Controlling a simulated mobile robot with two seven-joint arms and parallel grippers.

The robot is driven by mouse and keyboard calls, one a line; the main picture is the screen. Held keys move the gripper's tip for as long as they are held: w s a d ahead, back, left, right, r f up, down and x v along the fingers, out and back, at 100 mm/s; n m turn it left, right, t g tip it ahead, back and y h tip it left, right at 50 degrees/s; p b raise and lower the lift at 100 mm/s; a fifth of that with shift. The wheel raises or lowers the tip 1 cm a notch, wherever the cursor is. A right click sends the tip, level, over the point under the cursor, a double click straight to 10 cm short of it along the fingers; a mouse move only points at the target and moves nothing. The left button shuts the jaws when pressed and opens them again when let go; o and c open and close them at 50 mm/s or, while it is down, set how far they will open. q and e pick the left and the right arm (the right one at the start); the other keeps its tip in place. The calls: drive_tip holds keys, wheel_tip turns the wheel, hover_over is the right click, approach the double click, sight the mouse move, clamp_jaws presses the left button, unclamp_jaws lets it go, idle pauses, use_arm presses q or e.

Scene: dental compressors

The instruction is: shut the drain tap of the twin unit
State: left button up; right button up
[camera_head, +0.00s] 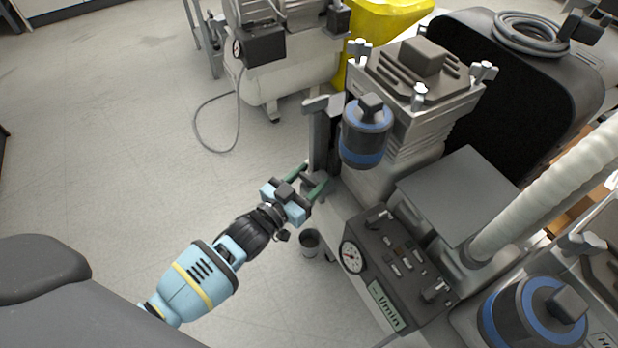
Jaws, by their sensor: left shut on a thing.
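The twin unit (420,120) fills the right side, with a grey pump head and a blue-banded filter (366,135); a second such filter (535,318) is at the lower right. My left gripper (309,180) reaches in from the lower left to the unit's near left side, below a dark upright post. Its green fingers are shut on a small dark grey part, which seems to be the drain tap (312,180). The fingers hide much of this part, so I cannot tell the tap's angle. My right gripper is not in view.
A small grey cup (310,243) stands on the floor below the gripper. A gauge panel (395,265) juts out at the unit's front. Another compressor (290,60) with a trailing cable and a yellow bin (385,18) stand behind. The floor at left is clear.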

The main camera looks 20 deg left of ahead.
use_arm(q)
drive_tip(key=shift+w+r+m+g+h, duration=0.1)
drive_tip(key=shift+m+g+h, duration=0.4)
drive_tip(key=shift+m+h, duration=0.5)
drive_tip(key=shift+m+g+h+b, duration=0.45)
drive_tip(key=shift+m+g+h, duration=0.2)
drive_tip(key=shift+h, duration=0.55)
drive_tip(key=shift+d+m+g+h, duration=0.1)
drive_tip(key=shift+m+g+h, duration=0.35)
drive_tip(key=shift+h, duration=0.25)
drive_tip(key=o, duration=1)
